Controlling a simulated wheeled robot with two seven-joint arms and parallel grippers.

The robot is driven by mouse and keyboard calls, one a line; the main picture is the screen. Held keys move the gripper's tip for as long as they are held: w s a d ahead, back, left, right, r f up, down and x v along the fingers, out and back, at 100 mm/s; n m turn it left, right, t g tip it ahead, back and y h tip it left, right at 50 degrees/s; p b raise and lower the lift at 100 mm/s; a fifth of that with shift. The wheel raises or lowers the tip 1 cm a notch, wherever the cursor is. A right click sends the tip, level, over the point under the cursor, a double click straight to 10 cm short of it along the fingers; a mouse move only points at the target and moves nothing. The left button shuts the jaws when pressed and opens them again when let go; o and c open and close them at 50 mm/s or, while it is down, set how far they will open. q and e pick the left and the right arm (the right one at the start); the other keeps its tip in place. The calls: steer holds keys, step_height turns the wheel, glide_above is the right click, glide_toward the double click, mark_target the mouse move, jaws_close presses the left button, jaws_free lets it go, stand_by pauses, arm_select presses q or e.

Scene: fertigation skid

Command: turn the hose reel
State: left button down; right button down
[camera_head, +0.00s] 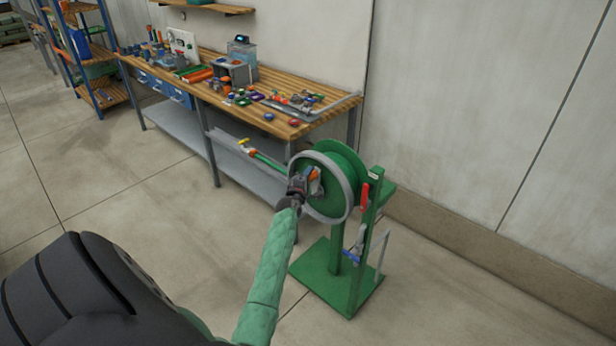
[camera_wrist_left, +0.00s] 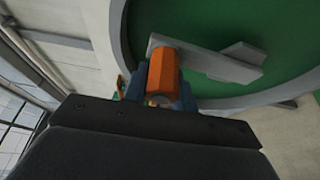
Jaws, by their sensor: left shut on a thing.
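The hose reel (camera_head: 345,164) is a green drum with a grey rim, on a green stand (camera_head: 338,259) with a flat base plate. It has an orange crank handle (camera_head: 314,174) on its front face. In the left wrist view the orange handle (camera_wrist_left: 163,75) sits at the end of a grey crank arm (camera_wrist_left: 205,60), in front of the green drum face (camera_wrist_left: 235,22). My left gripper (camera_head: 306,180) is at the reel's front, shut on the orange handle. Its blue fingers (camera_wrist_left: 161,88) lie on both sides of the handle. My right gripper is not in view.
A wooden workbench (camera_head: 213,61) with many small parts stands behind and left of the reel. A wall is at the right. The floor at left is clear.

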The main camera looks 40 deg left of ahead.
arm_select(q)
steer(key=shift+s+f, duration=0.1)
steer(key=shift+f, duration=0.3)
steer(key=c, duration=1.3)
jaws_free()
steer(key=shift+c, duration=0.2)
steer(key=shift+o, duration=1)
steer(key=shift+r, duration=0.15)
steer(key=shift+s, duration=0.15)
steer(key=shift+s+d, duration=0.2)
steer(key=shift+s, duration=0.2)
steer(key=b+v, duration=0.2)
steer(key=v, duration=0.4)
steer(key=shift+s, duration=0.3)
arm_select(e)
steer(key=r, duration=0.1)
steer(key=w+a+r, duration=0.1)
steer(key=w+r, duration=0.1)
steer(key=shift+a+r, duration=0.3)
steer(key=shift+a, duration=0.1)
